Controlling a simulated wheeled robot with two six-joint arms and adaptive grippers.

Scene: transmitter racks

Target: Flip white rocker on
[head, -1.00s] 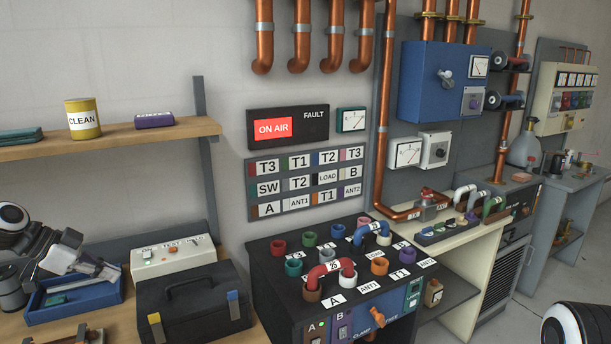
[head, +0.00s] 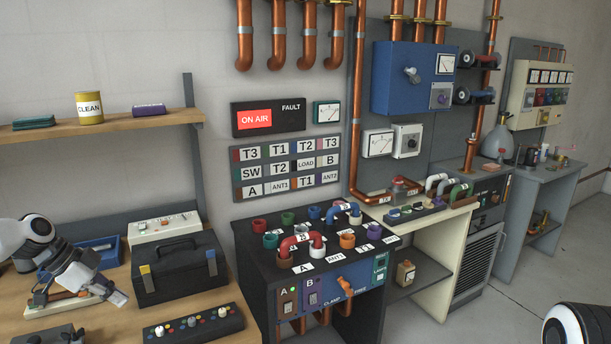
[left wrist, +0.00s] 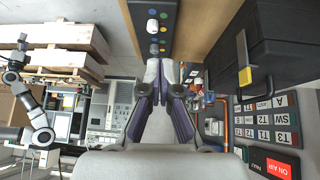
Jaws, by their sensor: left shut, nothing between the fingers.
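I cannot tell for sure which control is the white rocker. The strip also shows at the top of the left wrist view (left wrist: 166,44), with a white control (left wrist: 152,25). A white switch box (head: 165,228) with small controls stands behind the black toolbox. My left gripper (head: 122,299) is shut and empty, left of the strip and apart from it. Its fingers show closed together in the left wrist view (left wrist: 165,66). My right gripper is out of view.
A black toolbox (head: 180,279) stands behind the strip. A blue tray (head: 107,244) is at its left. The black patch unit (head: 262,266) with pipe loops and A and B switches stands to the right. A wooden shelf (head: 60,130) hangs above the bench.

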